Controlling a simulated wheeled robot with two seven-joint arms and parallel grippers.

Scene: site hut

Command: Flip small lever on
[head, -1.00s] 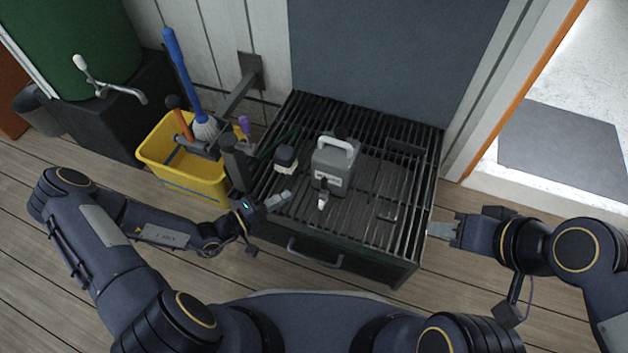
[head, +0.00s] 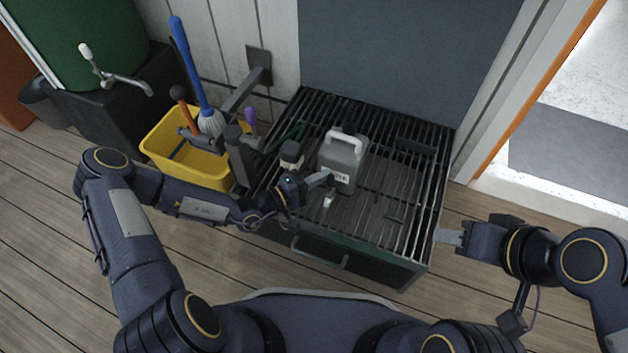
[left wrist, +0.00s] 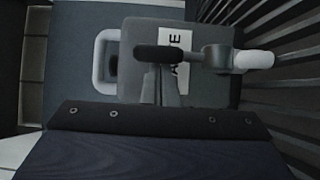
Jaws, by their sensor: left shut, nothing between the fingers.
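A grey box (head: 346,157) with a white carrying handle and a white label stands on the slatted grill top. A small lever (head: 328,201) with a white tip sticks out at its front, pointing towards me. In the left wrist view, the lever (left wrist: 253,60) shows its white tip on the right, a grey pivot and a dark bar in line to the left. My left gripper (head: 328,178) is shut and empty, in front of the label. Its fingertips (left wrist: 165,80) look close to the dark bar; I cannot tell whether they touch. My right gripper (head: 448,238) is right of the grill.
The slatted grill (head: 395,215) has free room right of the box. A small brush (head: 291,153) lies left of the box. A yellow bucket (head: 175,155) with a blue-handled mop (head: 188,70) stands further left.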

